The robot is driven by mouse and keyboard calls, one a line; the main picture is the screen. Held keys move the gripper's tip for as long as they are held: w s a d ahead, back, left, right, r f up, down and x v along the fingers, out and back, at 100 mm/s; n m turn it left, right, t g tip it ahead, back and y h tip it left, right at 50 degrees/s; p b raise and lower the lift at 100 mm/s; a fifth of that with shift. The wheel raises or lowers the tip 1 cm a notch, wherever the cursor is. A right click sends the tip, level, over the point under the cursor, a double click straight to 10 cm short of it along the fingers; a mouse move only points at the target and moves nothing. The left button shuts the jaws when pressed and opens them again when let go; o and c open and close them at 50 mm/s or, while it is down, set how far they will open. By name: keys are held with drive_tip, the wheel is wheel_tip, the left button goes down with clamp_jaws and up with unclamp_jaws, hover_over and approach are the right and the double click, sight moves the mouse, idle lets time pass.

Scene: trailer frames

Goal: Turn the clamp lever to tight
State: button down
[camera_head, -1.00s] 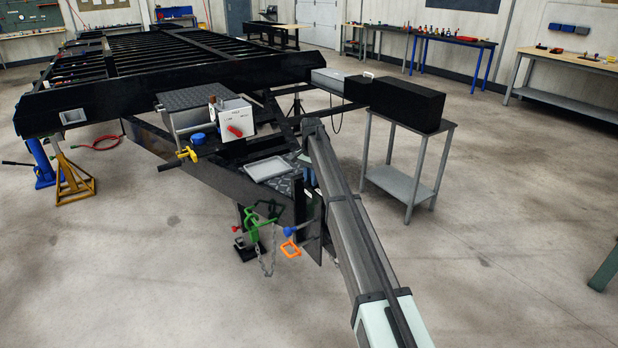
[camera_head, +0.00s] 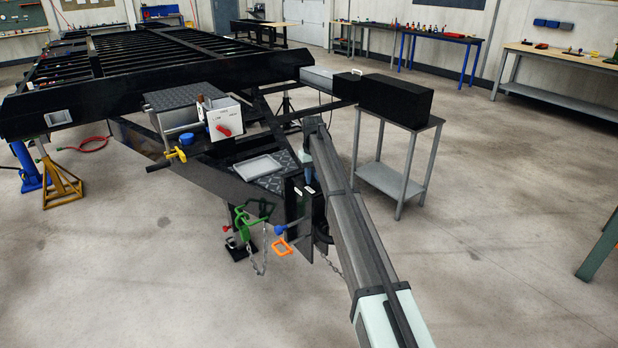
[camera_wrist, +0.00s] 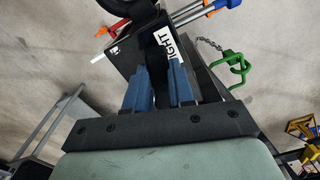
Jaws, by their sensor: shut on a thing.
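My gripper (camera_wrist: 160,82) has blue fingers, shut on a black piece (camera_wrist: 157,62) that looks like the clamp lever. The lever is mostly hidden between the fingers. Beside it, on the black block, is a white label (camera_wrist: 168,44) whose visible letters read "IGHT". In the head view my gripper (camera_head: 308,173) is at the trailer tongue's front end, largely hidden behind my own arm. Small white labels (camera_head: 297,190) show on the black block there. How far the lever is turned cannot be told.
A green hook (camera_head: 249,217) with a hanging chain, a blue knob (camera_head: 280,229) and an orange handle (camera_head: 282,247) are just below the tongue. A grey tray (camera_head: 258,167) lies on the tongue. A black box (camera_head: 395,99) stands on a side table.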

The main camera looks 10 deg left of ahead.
drive_tip(key=shift+w+d+n, duration=0.25)
drive_tip(key=shift+n, duration=0.55)
drive_tip(key=shift+w+d+n, duration=0.2)
drive_tip(key=shift+d+n, duration=0.05)
drive_tip(key=shift+n, duration=0.55)
drive_tip(key=c, duration=1)
unclamp_jaws()
drive_tip(key=shift+o, duration=0.2)
drive_tip(key=shift+r, duration=0.1)
wheel_tip(320, 180, up, 14)
drive_tip(key=shift+f, duration=0.2)
